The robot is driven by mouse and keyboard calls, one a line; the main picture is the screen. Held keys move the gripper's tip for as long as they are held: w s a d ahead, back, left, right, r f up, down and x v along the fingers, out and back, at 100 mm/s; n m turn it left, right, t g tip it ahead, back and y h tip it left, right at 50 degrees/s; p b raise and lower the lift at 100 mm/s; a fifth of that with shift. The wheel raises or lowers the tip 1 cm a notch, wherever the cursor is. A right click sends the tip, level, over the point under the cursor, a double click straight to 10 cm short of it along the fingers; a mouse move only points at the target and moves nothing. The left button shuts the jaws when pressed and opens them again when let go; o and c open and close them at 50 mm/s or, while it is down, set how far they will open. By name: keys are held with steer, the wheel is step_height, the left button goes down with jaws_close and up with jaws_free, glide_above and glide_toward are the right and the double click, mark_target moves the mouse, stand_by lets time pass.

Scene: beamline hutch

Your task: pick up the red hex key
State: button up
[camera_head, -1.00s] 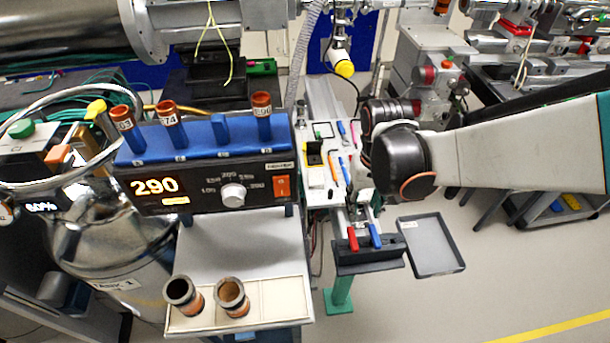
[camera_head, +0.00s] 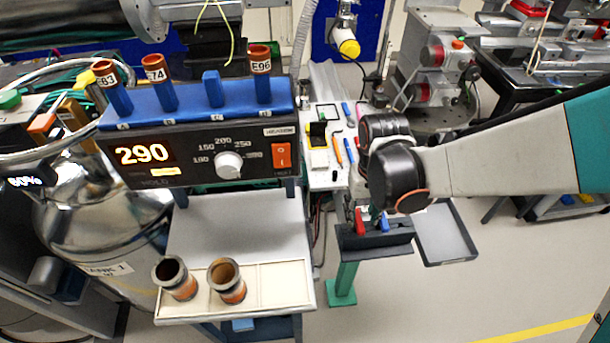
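A red-handled tool (camera_head: 360,222), which looks like the red hex key, stands upright in a dark holder (camera_head: 372,241) at the lower centre. A blue-handled tool (camera_head: 384,221) stands beside it on the right in the same holder. My arm reaches in from the right, and its dark wrist joints are above and behind the holder in the picture. My gripper's fingers are hidden behind or below the wrist, so whether they are open or shut does not show. The red handle's top shows clear of the arm.
A shallow grey tray (camera_head: 446,236) is right of the holder. A white board with pens and small items (camera_head: 322,178) lies behind. A heater block with display 290 (camera_head: 205,155) and labelled tubes stands left. Two open cups (camera_head: 228,283) sit on a pale shelf. Floor at lower right is clear.

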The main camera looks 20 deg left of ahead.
mark_target(359, 220)
steer(key=f, duration=0.1)
steer(key=s+f+b, duration=0.1)
steer(key=shift+a+f, duration=0.15)
steer(key=shift+f, duration=0.2)
steer(key=shift+w+f+b, duration=0.1)
steer(key=shift+f+b, duration=0.2)
steer(key=shift+b, duration=0.05)
steer(key=shift+r, duration=0.1)
steer(key=shift+c, duration=0.8)
jaws_close()
step_height(359, 220, up, 20)
steer(key=p, duration=1.4)
